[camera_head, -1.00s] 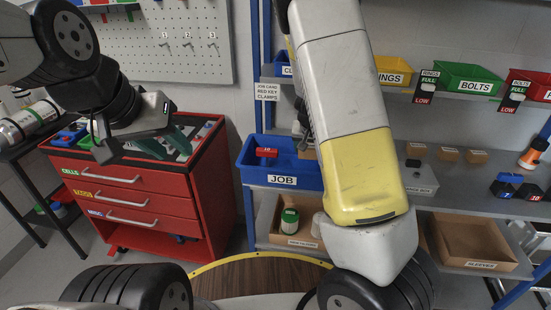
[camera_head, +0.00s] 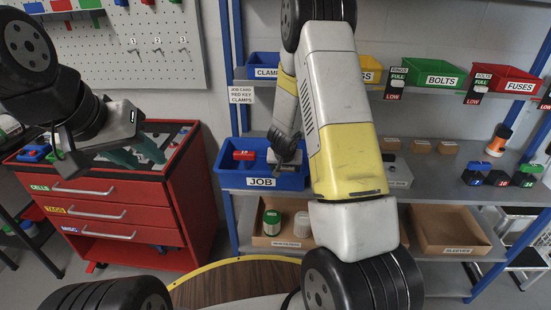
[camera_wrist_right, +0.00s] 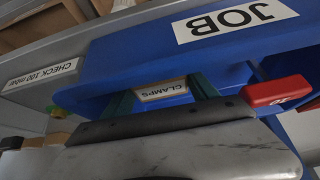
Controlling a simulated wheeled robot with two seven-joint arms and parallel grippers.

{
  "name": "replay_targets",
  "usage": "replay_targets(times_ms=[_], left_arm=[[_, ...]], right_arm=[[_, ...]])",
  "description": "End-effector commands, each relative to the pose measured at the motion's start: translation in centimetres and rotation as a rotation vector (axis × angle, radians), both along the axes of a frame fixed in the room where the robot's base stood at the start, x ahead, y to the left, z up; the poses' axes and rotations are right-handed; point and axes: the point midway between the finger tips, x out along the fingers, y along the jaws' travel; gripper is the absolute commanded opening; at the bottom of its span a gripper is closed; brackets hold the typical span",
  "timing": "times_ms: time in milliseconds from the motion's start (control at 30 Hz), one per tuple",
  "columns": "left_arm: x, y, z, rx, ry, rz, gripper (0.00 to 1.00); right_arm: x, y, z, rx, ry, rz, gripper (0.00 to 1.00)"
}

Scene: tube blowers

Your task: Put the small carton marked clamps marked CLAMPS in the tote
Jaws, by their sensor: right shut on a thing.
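The small carton (camera_wrist_right: 163,91) marked CLAMPS shows in the right wrist view between the teal fingers of my right gripper (camera_wrist_right: 161,96), which is shut on it. The carton is held at the blue tote (camera_head: 260,185) labelled JOB; I cannot tell whether it touches the tote's floor. In the head view my right gripper (camera_head: 284,150) is over the tote, and the carton is hard to make out. A red block (camera_head: 243,155) is in the tote, left of my right gripper. My left gripper (camera_head: 139,154) is open and empty above the red drawer cabinet.
The tote stands on a shelf rack, with a CLAMPS bin (camera_head: 264,66), a green BOLTS bin (camera_head: 430,73) and a red FUSES bin (camera_head: 505,82) above. Below is a cardboard tray (camera_head: 290,240). The red cabinet (camera_head: 110,210) stands left. A round wooden tabletop (camera_head: 235,283) is in front.

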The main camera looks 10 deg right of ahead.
Motion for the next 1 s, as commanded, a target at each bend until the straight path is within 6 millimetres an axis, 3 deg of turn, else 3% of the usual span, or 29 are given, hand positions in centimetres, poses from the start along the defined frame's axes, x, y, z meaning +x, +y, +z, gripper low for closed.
replay_targets(times_ms=[367, 400, 433, 767, 1000], left_arm=[[0.0, 0.0, 0.0, 0.0, 0.0, 0.0, 0.36], [0.0, 0.0, 0.0, 0.0, 0.0, 0.0, 0.36], [0.0, 0.0, 0.0, 0.0, 0.0, 0.0, 0.36], [0.0, 0.0, 0.0, 0.0, 0.0, 0.0, 0.36], [0.0, 0.0, 0.0, 0.0, 0.0, 0.0, 0.36]], right_arm=[[0.0, 0.0, -0.4, 0.0, -0.001, 0.0, 0.26], [0.0, 0.0, -0.5, -0.001, -0.001, 0.001, 0.7], [0.0, 0.0, -0.5, -0.001, -0.001, 0.001, 0.76], [0.0, 0.0, -0.3, 0.0, -0.002, 0.0, 0.77], [-1.2, 0.6, 2.3, 0.0, -0.005, 0.004, 0.77]])
